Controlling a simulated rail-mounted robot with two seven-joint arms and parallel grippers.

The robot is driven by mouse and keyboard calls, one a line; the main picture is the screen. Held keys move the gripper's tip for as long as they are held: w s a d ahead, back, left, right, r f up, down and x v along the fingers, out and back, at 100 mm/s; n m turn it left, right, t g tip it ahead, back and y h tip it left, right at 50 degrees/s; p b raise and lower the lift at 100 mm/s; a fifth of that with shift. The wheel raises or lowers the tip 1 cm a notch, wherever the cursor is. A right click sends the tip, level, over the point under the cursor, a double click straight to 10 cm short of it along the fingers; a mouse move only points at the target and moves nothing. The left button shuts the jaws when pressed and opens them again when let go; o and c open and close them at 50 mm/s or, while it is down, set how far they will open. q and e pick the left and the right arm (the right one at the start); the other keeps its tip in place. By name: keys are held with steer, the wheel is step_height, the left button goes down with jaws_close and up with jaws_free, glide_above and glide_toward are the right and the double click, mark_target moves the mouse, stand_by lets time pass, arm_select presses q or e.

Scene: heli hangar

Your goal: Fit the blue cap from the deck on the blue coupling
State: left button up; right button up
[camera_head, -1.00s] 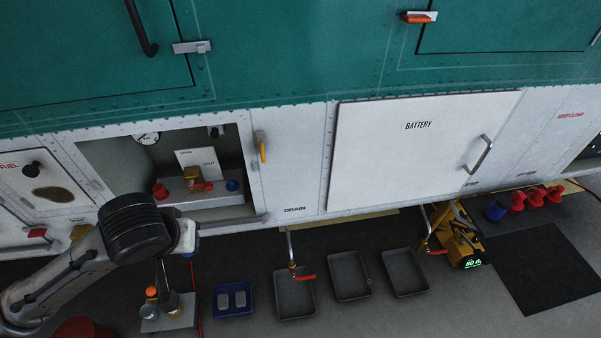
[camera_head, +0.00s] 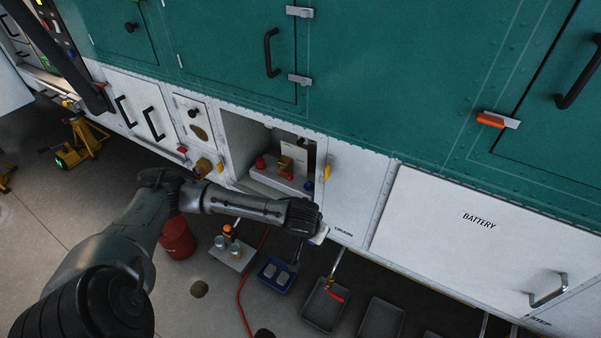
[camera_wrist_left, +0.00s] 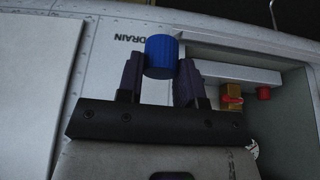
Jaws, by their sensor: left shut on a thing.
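The blue cap (camera_wrist_left: 161,57) is held between the two fingers of my left gripper (camera_wrist_left: 159,75) in the left wrist view. In the head view my left gripper (camera_head: 320,236) is just below and right of the open bay, and the cap cannot be made out there. The blue coupling (camera_head: 309,185) shows at the right end of the bay's shelf, above the gripper. It does not show in the wrist view. The cap is apart from it. My right gripper is not in view.
The open bay (camera_head: 235,140) also holds a red fitting (camera_head: 260,163) and a brass valve (camera_head: 286,165). Its door with a yellow handle (camera_head: 327,171) is at the right.

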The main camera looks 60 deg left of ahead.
arm_select(q)
steer(key=a+m+p, duration=0.2)
steer(key=a, duration=0.6)
steer(key=w+a+m+h+b, duration=0.1)
steer(key=w+a+m+b, duration=0.1)
steer(key=w+a+m, duration=0.1)
steer(key=w+a+m+h+b, duration=0.1)
steer(key=w+a+m, duration=0.1)
steer(key=a, duration=0.3)
steer(key=w+a+m+h+b, duration=0.2)
steer(key=w+a+m, duration=0.1)
steer(key=w+a, duration=0.1)
steer(key=shift+w+a+r+m+b, duration=0.1)
steer(key=shift+w+a+m+b, duration=0.2)
steer(key=shift+w, duration=0.3)
steer(key=shift+w+a+f+b, duration=0.2)
steer(key=shift+w+a+b, duration=0.05)
steer(key=shift+w+b, duration=0.2)
steer(key=shift+w+a+f+b, duration=0.15)
steer(key=shift+w+a+b, duration=0.05)
steer(key=shift+w+b, duration=0.2)
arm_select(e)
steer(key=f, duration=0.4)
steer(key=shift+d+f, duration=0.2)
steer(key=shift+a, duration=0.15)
